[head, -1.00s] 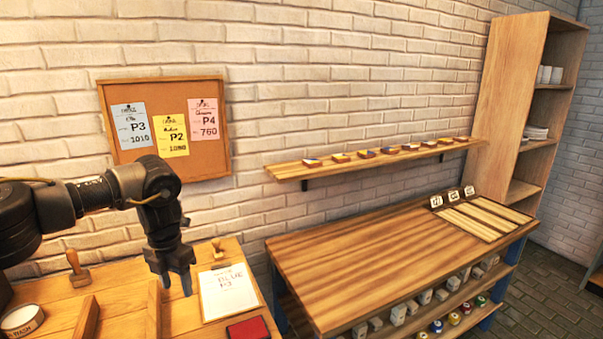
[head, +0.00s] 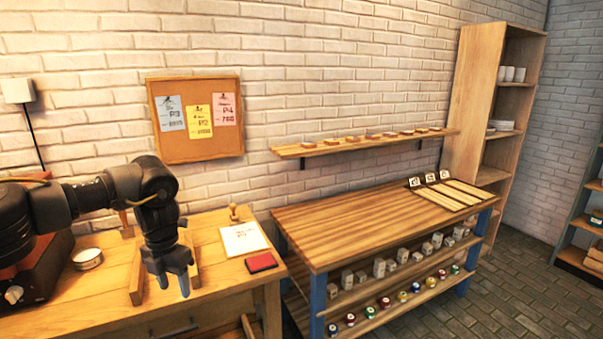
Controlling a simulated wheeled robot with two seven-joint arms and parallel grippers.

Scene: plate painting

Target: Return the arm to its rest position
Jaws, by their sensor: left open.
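My left arm comes in from the left in the head view and bends downward. My left gripper (head: 172,283) points down over the front part of the wooden desk, in front of the upright wooden pieces (head: 191,258). Its fingers are apart and nothing shows between them. My right gripper is not in the picture.
On the desk (head: 220,275) lie a paper sheet (head: 243,239), a red pad (head: 261,262), a wooden stamp (head: 234,213) and a round tin (head: 87,258). A wooden workbench (head: 350,232) with shelved blocks and paint pots stands right. A cork board (head: 197,148) hangs behind.

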